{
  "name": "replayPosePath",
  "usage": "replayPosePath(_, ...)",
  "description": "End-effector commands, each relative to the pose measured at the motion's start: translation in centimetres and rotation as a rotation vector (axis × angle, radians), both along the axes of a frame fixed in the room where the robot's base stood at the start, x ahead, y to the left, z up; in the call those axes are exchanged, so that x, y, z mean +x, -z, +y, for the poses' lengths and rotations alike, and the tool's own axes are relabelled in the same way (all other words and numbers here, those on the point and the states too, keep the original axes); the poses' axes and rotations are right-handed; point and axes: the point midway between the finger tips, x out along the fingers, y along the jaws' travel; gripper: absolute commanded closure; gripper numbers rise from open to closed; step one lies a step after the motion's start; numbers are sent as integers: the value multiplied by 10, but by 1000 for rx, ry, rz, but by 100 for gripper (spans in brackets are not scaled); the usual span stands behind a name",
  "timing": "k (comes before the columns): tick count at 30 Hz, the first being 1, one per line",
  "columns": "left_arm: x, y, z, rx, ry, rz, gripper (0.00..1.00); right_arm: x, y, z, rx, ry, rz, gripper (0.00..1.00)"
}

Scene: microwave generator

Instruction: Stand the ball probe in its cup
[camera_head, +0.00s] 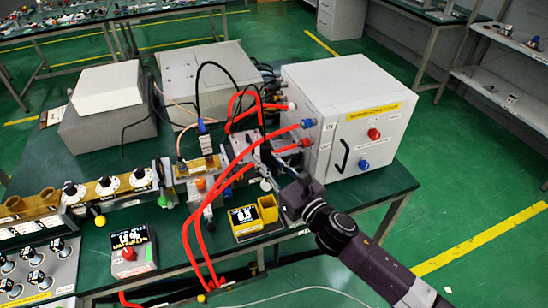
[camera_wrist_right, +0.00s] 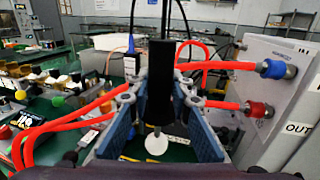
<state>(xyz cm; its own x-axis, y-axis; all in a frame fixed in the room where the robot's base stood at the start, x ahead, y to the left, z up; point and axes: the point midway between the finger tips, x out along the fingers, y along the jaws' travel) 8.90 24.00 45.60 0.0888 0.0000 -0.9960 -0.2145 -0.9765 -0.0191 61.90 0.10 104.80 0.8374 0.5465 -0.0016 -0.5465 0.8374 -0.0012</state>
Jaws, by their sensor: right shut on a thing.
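The ball probe (camera_wrist_right: 161,80) has a black handle and a white ball end (camera_wrist_right: 156,144). My right gripper (camera_wrist_right: 160,105) is shut on its handle, with the blue fingers on both sides. In the head view my right gripper (camera_head: 276,160) is beside the white box, and the probe's white ball (camera_head: 265,184) shows just below it. The yellow cup (camera_head: 267,208) stands on the table, below the ball in the picture, beside a yellow-and-black meter box (camera_head: 244,219). The ball is apart from the cup. The left gripper is not in view.
A white box (camera_head: 345,112) with red and blue connectors stands behind my right gripper. Red hoses (camera_head: 205,235) loop across the bench left of the cup. A red button box (camera_head: 133,250) and a waveguide line (camera_head: 125,190) lie further left.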

Motion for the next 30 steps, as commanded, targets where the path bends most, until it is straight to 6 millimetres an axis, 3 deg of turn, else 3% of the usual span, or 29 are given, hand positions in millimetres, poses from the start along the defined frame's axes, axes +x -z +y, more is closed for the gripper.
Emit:
replayPosePath(5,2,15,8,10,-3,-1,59,0,15,0,2,0,1,100)
replayPosePath(17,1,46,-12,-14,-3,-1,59,0,47,-1,1,1,0,100)
replayPosePath(30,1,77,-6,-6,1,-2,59,0,82,-1,1,2,-1,100)
